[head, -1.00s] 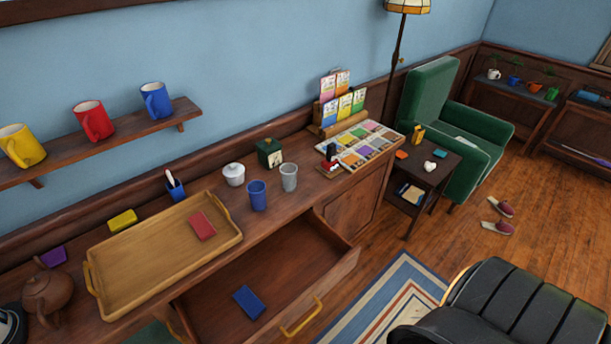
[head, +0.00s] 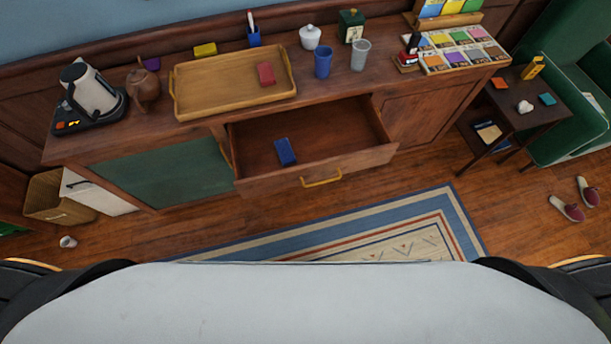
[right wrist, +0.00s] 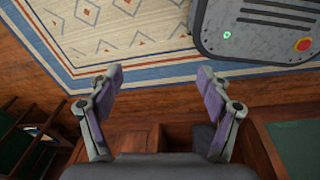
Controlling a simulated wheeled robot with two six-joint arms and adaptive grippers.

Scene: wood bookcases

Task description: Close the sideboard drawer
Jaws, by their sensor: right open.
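The sideboard (head: 420,108) stands against the wall in the head view. Its drawer (head: 350,162) is pulled out, with a yellow handle (head: 322,179) on its front. A dark blue block (head: 285,151) lies inside the drawer. My right gripper (right wrist: 160,85) shows in the right wrist view, with its two fingers spread apart and nothing between them. Neither gripper shows in the head view. My left gripper is not in view.
The sideboard top holds a wooden tray (head: 185,100), a kettle (head: 93,92), a blue cup (head: 323,62) and a grey cup (head: 360,55). A patterned rug (head: 400,235) covers the floor before it. A side table (head: 525,112) stands to the right.

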